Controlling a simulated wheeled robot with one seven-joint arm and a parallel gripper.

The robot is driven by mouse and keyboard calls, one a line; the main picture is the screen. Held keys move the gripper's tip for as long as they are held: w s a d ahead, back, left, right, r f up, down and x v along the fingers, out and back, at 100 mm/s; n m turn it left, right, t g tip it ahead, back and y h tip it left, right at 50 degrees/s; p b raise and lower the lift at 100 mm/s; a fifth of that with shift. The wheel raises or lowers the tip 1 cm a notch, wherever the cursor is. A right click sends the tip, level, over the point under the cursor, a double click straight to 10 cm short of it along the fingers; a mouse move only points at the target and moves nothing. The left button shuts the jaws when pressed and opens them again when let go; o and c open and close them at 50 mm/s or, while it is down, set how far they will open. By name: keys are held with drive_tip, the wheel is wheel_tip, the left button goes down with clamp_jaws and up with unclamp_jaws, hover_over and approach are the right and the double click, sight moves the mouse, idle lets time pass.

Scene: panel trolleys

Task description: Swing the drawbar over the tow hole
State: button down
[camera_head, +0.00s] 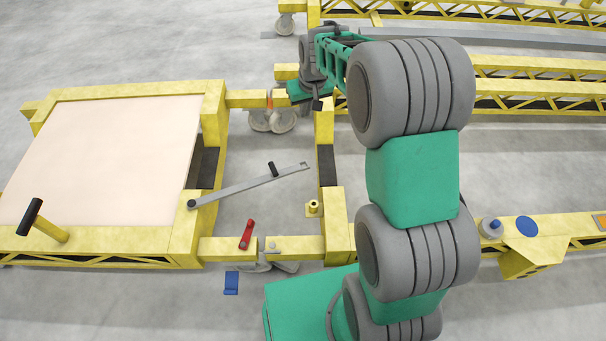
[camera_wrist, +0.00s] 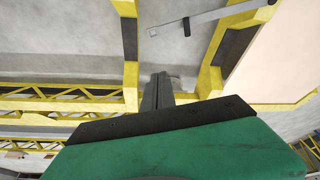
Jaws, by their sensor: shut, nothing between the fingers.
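The drawbar (camera_head: 235,188) is a grey flat bar, pivoted at the left trolley's corner and reaching right and up across the gap. It has an upright black handle (camera_head: 273,169) and a notched free end. A yellow boss with a dark top (camera_head: 313,207), which looks like the tow hole, stands on the right trolley below and apart from the bar's free end. My gripper (camera_head: 317,104) is beyond the drawbar, near the far rail, shut and empty, touching no handle. In the wrist view the shut fingers (camera_wrist: 158,90) point towards the frames, with the drawbar (camera_wrist: 205,17) at the top.
The left trolley (camera_head: 215,130) carries a pale panel (camera_head: 110,150) and a black-gripped post (camera_head: 32,217). A red lever (camera_head: 247,234) and blue pedal (camera_head: 231,283) are at the near coupling. The right trolley's rail (camera_head: 540,228) extends right. Bare floor shows between the trolleys.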

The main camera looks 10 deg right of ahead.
drive_tip(key=w+d+b+x, duration=0.1)
drive_tip(key=b+x, duration=0.9)
drive_tip(key=x, duration=2.5)
drive_tip(key=s, duration=0.1)
drive_tip(key=s+d, duration=0.1)
drive_tip(key=s, duration=0.1)
drive_tip(key=shift+s+d+r+n+b, duration=0.2)
drive_tip(key=shift+s+r+n+b, duration=0.1)
drive_tip(key=shift+r, duration=0.1)
